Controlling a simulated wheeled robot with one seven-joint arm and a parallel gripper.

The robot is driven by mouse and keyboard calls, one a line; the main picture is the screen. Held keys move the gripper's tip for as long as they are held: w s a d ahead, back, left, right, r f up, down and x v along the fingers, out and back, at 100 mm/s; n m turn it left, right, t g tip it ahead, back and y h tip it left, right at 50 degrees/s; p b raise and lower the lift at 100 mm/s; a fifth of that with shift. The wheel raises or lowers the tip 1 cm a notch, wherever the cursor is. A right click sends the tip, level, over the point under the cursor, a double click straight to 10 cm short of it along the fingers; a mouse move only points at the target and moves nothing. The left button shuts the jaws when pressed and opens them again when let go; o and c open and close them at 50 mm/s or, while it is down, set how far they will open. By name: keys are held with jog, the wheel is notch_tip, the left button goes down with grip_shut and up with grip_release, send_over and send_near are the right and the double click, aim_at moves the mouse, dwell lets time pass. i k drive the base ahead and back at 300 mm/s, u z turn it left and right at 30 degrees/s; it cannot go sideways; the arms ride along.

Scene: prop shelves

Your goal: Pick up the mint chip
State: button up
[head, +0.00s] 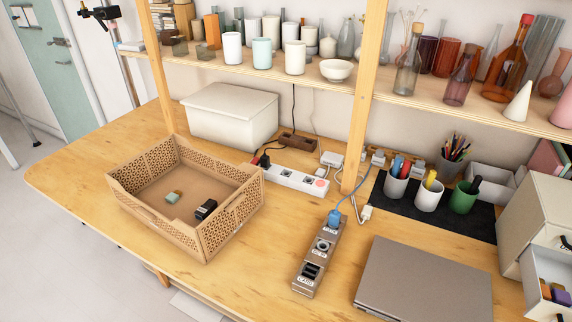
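A small mint-green piece with a tan part at its upper side, which looks like the mint chip (172,198), lies on the floor of a tan open crate (233,220). The crate has perforated walls and stands on the left part of the wooden table. A small black box-like item (206,209) lies in the crate to the right of the mint piece, apart from it. My gripper is not in view.
A lidded white bin (232,115) stands behind the crate. A power strip (297,179) and a grey socket block (320,255) are to its right. A closed laptop (425,283) lies at the front right. Shelves with glassware overhang the back.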

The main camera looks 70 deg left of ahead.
aim_at(173, 198)
jog(key=u, duration=4.4)
jog(key=i, duration=2.2)
jog(key=z, duration=2.05)
